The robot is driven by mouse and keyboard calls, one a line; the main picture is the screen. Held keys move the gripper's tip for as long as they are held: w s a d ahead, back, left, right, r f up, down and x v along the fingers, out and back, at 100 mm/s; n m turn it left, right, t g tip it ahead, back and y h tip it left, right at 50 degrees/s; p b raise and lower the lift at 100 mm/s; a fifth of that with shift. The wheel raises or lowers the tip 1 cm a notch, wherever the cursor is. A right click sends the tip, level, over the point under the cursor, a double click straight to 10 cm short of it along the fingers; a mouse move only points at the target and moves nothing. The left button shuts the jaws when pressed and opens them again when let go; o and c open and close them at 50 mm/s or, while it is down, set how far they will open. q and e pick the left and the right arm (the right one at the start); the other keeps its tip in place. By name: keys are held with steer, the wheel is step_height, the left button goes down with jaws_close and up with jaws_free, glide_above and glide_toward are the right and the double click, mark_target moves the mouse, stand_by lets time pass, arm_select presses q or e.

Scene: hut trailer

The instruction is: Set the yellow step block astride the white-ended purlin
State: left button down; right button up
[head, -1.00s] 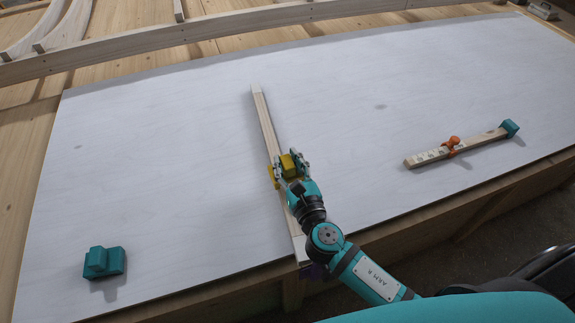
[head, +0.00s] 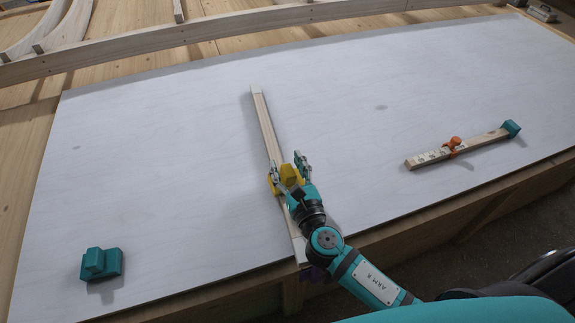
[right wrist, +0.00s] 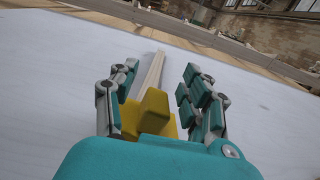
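The yellow step block (head: 289,174) sits on the purlin (head: 263,115), a long pale strip with white ends, near its middle. Yellow shows on the purlin's left side, so the block looks astride it, but the gripper hides its right side and underside. My right gripper (head: 290,172) is around the block with its fingers spread. In the right wrist view, gaps show between the fingers and the raised part of the yellow block (right wrist: 155,108), and the purlin (right wrist: 153,72) runs away beyond it. My left gripper is not in view.
A teal step block (head: 101,263) lies at the front left of the white board (head: 180,150). A marked wooden stick (head: 480,143) with an orange clamp (head: 454,146) and a teal end block (head: 511,129) lies at the right. A long beam (head: 200,30) crosses the back.

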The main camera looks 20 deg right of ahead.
steer(key=shift+s+f, duration=0.1)
steer(key=shift+f, duration=0.1)
steer(key=shift+r+p, duration=0.85)
steer(key=shift+r, duration=0.05)
steer(key=s+b, duration=0.2)
steer(key=s, duration=0.5)
steer(key=shift+s+d+f, duration=0.15)
steer(key=shift+s+f, duration=0.05)
